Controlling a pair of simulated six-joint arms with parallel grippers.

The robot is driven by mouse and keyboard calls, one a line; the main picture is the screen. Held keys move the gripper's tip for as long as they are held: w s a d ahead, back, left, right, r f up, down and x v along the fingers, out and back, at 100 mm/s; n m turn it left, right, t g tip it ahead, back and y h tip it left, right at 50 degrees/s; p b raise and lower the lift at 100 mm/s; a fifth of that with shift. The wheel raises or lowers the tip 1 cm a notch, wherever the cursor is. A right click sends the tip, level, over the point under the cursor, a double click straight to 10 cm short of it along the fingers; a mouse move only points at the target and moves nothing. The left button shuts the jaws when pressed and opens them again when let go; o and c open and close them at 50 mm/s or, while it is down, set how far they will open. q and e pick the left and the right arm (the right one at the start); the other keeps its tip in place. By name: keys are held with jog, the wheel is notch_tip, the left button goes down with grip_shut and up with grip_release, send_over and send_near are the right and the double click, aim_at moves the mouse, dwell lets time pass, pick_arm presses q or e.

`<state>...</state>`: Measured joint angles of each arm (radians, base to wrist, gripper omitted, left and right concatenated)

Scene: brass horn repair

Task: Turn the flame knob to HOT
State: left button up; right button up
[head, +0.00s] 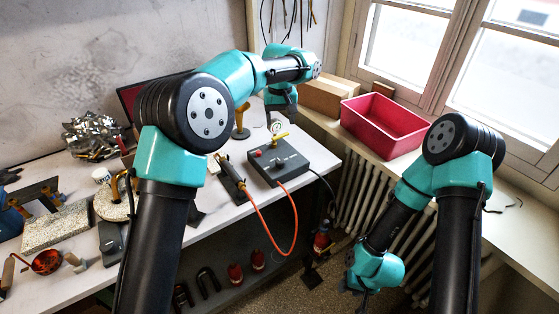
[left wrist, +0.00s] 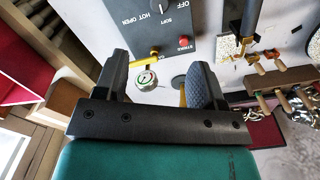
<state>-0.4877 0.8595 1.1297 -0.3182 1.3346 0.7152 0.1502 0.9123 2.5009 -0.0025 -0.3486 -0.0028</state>
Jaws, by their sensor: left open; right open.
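A dark control box (head: 278,163) sits at the right end of the bench, with a red button, a yellow lever (head: 280,138) and a round gauge (head: 276,127) at its back. The flame knob is small and dark on the box top, and I cannot read its setting. My left gripper (head: 282,113) is open and empty, above and behind the box near the gauge (left wrist: 145,78). My right gripper (head: 357,288) hangs low beside the bench, open.
A torch (head: 231,172) lies left of the box, with an orange hose (head: 291,240) looping off the bench front. A red bin (head: 384,124) and a cardboard box (head: 327,97) stand on the sill. Metal parts (head: 95,132) and tools crowd the left bench.

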aim_at(280, 161)
pick_arm(q)
jog(key=shift+f, duration=0.1)
notch_tip(280, 161, down, 17)
jog(key=shift+f, duration=0.2)
dwell(0.6)
jog(key=c, duration=0.9)
